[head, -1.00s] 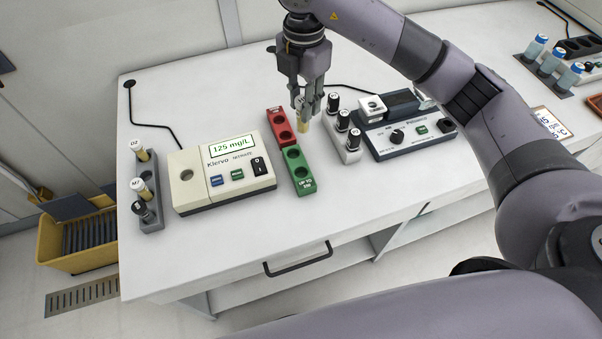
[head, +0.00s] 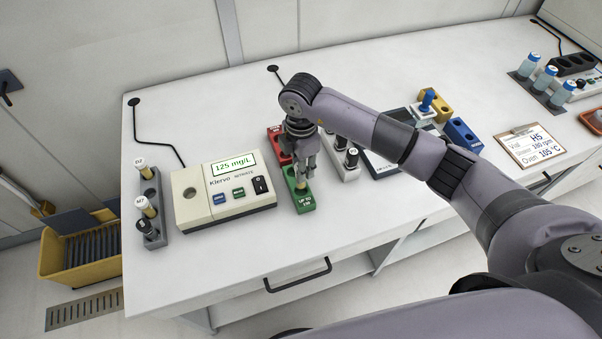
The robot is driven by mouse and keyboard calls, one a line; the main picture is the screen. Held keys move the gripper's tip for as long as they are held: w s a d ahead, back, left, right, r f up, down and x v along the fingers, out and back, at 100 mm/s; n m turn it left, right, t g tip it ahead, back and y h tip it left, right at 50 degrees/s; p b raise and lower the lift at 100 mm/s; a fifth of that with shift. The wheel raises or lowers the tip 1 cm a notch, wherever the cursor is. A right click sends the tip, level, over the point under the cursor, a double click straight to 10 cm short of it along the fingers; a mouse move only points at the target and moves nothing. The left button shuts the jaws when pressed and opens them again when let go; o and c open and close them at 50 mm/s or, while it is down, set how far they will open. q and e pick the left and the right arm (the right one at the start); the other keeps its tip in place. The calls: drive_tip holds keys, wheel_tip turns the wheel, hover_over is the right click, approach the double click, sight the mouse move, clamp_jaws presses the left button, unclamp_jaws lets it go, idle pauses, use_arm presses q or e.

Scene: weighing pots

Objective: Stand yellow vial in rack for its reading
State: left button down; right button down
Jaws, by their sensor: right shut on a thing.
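My right gripper (head: 303,176) points down over the green rack (head: 305,203), shut on a yellow vial (head: 301,186). The vial is upright at the front hole of the green rack. I cannot tell how far it is in the hole, and the fingers hide its upper part. The red rack (head: 274,133) stands directly behind the green one, partly hidden by my gripper. A meter (head: 223,197) reading 125 mg/L stands to the left. My left gripper is not in view.
A grey rack (head: 162,195) with two yellow vials and a black-capped one stands left of the meter. A white rack (head: 348,174) with black-capped vials is close to the right of my gripper. A clipboard (head: 531,147) lies farther right. The front counter strip is clear.

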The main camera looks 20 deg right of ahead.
wheel_tip(320, 180, down, 4)
drive_tip(key=shift+f+p, duration=0.1)
drive_tip(key=shift+p, duration=0.35)
drive_tip(key=shift+f, duration=0.15)
drive_tip(key=shift+f, duration=0.25)
drive_tip(key=c, duration=1.3)
unclamp_jaws()
drive_tip(key=shift+r, duration=0.1)
drive_tip(key=shift+c, duration=0.2)
